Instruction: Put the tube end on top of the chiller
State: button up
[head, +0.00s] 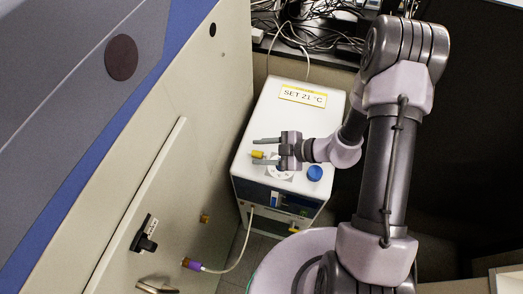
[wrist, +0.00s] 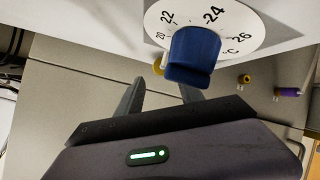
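The white chiller (head: 252,115) stands on the floor beside the cabinet. My gripper (head: 260,151) is over its top, pointing left, with its fingers apart; both fingers also show in the wrist view (wrist: 158,92). A small yellow piece (head: 257,154) is between the fingertips near the chiller's left top edge. It shows partly behind the blue knob in the wrist view (wrist: 158,65). I cannot tell whether it is a tube end; neither finger visibly grips it. A tube end with a purple collar (head: 190,264) is at the cabinet wall, its pale tube running to the chiller's front.
A dial (wrist: 226,32) with a blue knob (wrist: 192,55) is close to my gripper. A blue cap (head: 315,173) is on the chiller's top, right of my gripper. The cabinet (head: 180,165) stands close on the left, with a yellow port (head: 205,218). Cables (head: 315,25) lie behind.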

jog(key=shift+c, duration=0.4)
jog(key=shift+d+r+p, duration=0.15)
jog(key=shift+r+p, duration=0.15)
jog(key=shift+p, duration=0.05)
jog(key=d+r+p, duration=0.1)
jog(key=p, duration=0.1)
jog(key=s+d+r+p, duration=0.1)
jog(key=d+r+p, duration=0.2)
jog(key=r+p, duration=0.1)
jog(key=shift+s+d+r, duration=0.15)
jog(key=shift+s, duration=0.15)
jog(key=shift+s+d, duration=0.1)
jog(key=shift+d, duration=0.1)
jog(key=p+v, duration=0.4)
jog(key=v, duration=1.3)
jog(key=shift+d+p, duration=0.2)
jog(key=shift+p, duration=0.1)
